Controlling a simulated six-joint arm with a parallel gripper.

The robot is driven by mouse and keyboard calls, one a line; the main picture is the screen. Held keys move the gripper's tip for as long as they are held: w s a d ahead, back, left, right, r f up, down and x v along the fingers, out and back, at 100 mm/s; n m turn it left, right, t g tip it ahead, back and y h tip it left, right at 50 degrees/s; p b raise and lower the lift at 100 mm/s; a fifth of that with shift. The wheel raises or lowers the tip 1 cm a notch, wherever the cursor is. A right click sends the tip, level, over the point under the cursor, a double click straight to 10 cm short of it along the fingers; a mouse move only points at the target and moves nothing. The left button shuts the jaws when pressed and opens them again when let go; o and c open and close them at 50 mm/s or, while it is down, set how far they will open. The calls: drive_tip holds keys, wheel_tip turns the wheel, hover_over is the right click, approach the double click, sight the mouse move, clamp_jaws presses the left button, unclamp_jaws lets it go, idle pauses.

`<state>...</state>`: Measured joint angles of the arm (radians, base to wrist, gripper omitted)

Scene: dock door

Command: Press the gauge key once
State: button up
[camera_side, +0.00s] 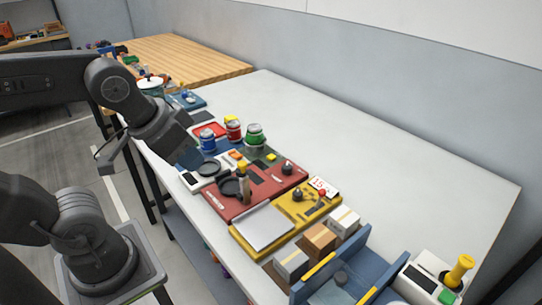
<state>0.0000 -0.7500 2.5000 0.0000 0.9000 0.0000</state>
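My gripper (188,156) hangs at the end of my dark arm, over the table's left edge near the white unit. Its fingers are dark and small here, and I cannot tell whether they are apart. I cannot tell for certain which part is the gauge key. A white unit (422,283) at the bottom right has a dark display, a green button (447,296) and a yellow knob (459,270). Another white unit (196,181) with dark round parts sits below my gripper. My gripper is far from the green button.
A red panel (262,198) and a yellow panel (243,250) lie mid-table. Red (234,130), blue (207,139) and green (255,135) cans stand behind. Several boxes (319,238) and a blue fixture (377,256) stand at the front. The table's right side (390,150) is clear.

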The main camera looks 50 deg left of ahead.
clamp_jaws()
idle(0.8)
